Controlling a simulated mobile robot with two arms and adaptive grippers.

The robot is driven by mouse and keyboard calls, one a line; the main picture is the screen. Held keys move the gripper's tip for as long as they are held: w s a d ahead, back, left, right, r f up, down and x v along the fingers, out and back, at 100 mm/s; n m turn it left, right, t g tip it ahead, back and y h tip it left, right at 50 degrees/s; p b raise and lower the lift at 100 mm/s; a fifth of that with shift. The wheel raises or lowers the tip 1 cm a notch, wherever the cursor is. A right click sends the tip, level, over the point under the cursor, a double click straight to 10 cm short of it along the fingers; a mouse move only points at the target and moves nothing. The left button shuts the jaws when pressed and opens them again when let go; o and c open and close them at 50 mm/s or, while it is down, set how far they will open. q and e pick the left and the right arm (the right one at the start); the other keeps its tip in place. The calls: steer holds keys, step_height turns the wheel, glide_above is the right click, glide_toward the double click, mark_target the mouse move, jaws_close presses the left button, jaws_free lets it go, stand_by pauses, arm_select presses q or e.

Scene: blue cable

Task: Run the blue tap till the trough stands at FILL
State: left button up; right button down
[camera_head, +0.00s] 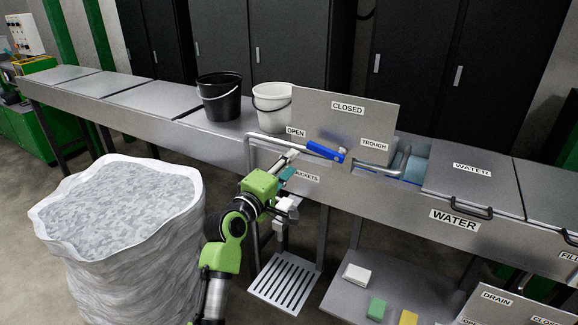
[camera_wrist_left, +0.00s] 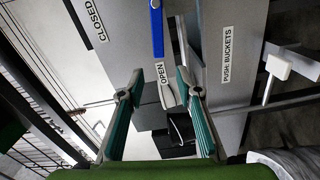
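The blue tap lever (camera_head: 325,152) is on an upright grey panel (camera_head: 340,110) marked CLOSED at the top, OPEN at left and TROUGH at right. Its free end points left, toward OPEN. The lever also shows in the left wrist view (camera_wrist_left: 157,28), ending by the OPEN label. The trough (camera_head: 390,181) holds blue water behind a curved spout; its level and any flow cannot be made out. My left gripper (camera_head: 291,160) is just left of and below the lever's end. In the wrist view its teal fingers (camera_wrist_left: 160,82) are apart, not around the lever. My right gripper is out of view.
A black bucket (camera_head: 219,98) and a white bucket (camera_head: 272,104) stand on the bench left of the panel. A partly cut FILL label (camera_head: 569,256) is at the right edge. A DRAIN panel (camera_head: 500,308) is at lower right. A large white sack (camera_head: 120,225) stands at left.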

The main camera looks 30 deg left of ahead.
arm_select(q)
steer(key=shift+f, duration=0.25)
steer(key=c, duration=0.8)
steer(key=f+n+b, duration=0.1)
steer(key=n+b, duration=0.1)
steer(key=d+f+n+b, duration=0.1)
steer(key=f+n+b, duration=0.1)
steer(key=f+n+t+h+b, duration=0.1)
steer(key=f+n+b, duration=0.1)
steer(key=shift+d+n, duration=0.25)
steer(key=shift+n, duration=0.05)
jaws_close()
step_height(320, 180, down, 4)
steer(key=n+t+b, duration=0.2)
steer(key=n+b, duration=0.3)
steer(key=n, duration=0.6)
steer(key=w+r+p, duration=0.3)
steer(key=w+r, duration=0.3)
steer(key=w, duration=0.3)
steer(key=shift+w+d, duration=0.2)
steer(key=shift+d, duration=0.25)
